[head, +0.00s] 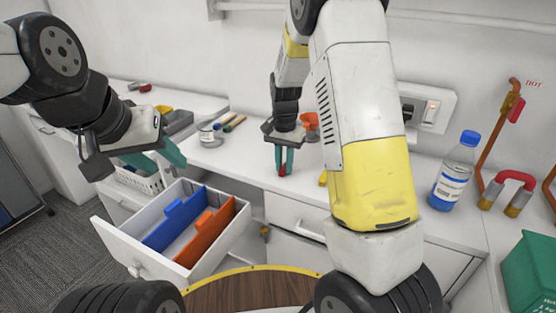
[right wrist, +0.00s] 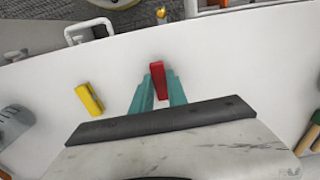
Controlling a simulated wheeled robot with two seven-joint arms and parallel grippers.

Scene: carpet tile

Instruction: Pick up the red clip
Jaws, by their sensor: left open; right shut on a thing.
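The red clip (right wrist: 158,78) is between the teal fingertips of my right gripper (right wrist: 157,90) in the right wrist view. In the head view the right gripper (head: 284,170) points down at the white counter, with a small part of the red clip (head: 282,170) showing between its fingers. I cannot tell whether the clip still touches the counter. My left gripper (head: 160,160) is open and empty, above and behind the open drawer.
A yellow clip (right wrist: 89,99) lies beside the right gripper. The open drawer (head: 118,241) holds blue and orange dividers. A bottle (head: 455,172) and a red-handled pipe part (head: 512,180) stand at right. A glass jar (head: 209,134) and screwdrivers (head: 233,124) lie further back.

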